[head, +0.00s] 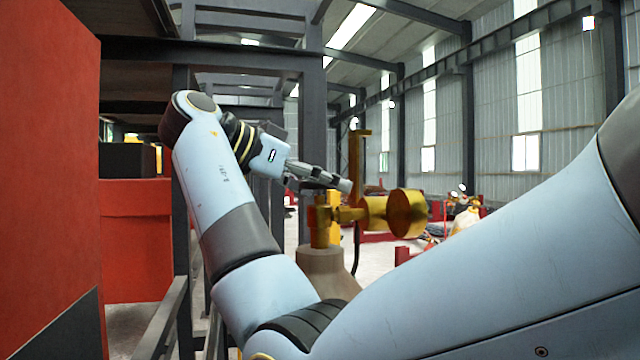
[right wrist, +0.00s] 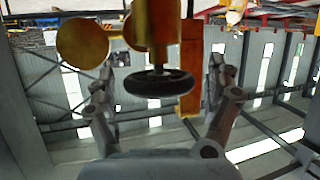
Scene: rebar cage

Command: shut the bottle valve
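The gas bottle (head: 325,262) stands in the middle of the head view, its lower part hidden behind my arm. A brass valve body (head: 319,228) sits on its top, with a round brass regulator (head: 406,213) to the right. The valve's black handwheel (right wrist: 160,81) shows in the right wrist view, below the brass parts. My right gripper (head: 330,180) is at the top of the valve in the head view. In the right wrist view its fingers are open, one on each side of the handwheel, with visible gaps. My left gripper is not in view.
A red panel (head: 48,150) fills the left side, with a red box (head: 137,240) behind it. Dark steel posts and a rail (head: 165,315) stand left of the bottle. A tall brass upright (head: 355,165) rises beside the valve. Open floor shows beyond.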

